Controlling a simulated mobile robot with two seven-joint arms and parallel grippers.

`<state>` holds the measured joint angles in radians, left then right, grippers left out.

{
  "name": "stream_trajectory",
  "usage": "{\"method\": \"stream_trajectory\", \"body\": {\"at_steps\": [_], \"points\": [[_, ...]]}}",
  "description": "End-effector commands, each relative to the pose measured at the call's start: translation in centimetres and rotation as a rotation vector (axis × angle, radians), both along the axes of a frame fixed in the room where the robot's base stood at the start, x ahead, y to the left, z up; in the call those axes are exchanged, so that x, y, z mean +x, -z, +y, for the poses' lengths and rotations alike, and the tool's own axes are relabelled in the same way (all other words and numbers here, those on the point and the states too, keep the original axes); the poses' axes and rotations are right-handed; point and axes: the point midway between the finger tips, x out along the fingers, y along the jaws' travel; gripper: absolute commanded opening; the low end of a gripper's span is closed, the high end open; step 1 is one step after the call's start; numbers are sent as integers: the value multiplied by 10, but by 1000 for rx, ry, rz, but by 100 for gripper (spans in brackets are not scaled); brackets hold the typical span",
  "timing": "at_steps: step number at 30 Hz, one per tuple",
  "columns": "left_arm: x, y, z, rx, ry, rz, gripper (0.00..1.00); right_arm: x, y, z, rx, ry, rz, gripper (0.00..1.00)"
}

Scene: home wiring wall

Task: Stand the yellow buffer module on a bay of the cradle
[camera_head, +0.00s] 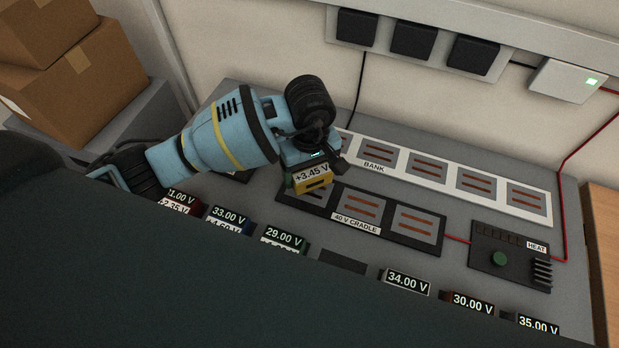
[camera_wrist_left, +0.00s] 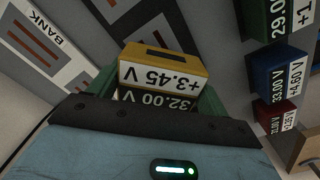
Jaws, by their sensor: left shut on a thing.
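The yellow buffer module (camera_head: 318,185), labelled +3.45 V, is between the fingers of my left gripper (camera_head: 313,171). In the left wrist view the yellow module (camera_wrist_left: 165,62) sits between the green fingertips, with a 32.00 V display also showing on it. My left gripper is shut on it. The dark cradle (camera_head: 431,244), labelled 40 V CRADLE, lies on the grey board under and right of the module. Its middle and right bays look empty; its left bay is partly hidden by the module and gripper. I cannot tell whether the module touches the cradle. My right gripper is not in view.
A white BANK strip (camera_head: 407,175) with several bays lies behind the cradle. A HEAT unit (camera_head: 508,257) with a green knob is to the right. Several labelled modules, including the 34.00 V one (camera_head: 405,281), stand along the front. My dark body hides the foreground.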

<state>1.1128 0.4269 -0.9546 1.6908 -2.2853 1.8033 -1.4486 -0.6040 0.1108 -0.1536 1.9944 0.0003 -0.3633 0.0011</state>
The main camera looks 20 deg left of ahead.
Motion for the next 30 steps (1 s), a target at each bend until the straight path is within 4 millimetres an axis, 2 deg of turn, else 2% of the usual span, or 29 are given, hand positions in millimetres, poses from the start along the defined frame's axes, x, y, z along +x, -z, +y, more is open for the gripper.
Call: {"method": "stream_trajectory", "body": {"at_steps": [10, 22, 23, 27, 30], "points": [[-1, 36, 0, -1, -2, 2, 51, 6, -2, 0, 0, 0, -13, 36], [0, 41, 0, 1, 0, 1, 51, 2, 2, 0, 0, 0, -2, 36], [0, 41, 0, 1, 0, 1, 81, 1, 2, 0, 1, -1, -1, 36], [0, 40, 0, 1, 0, 1, 99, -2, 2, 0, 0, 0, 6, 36], [0, 40, 0, 1, 0, 1, 100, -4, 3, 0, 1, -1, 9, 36]]}}
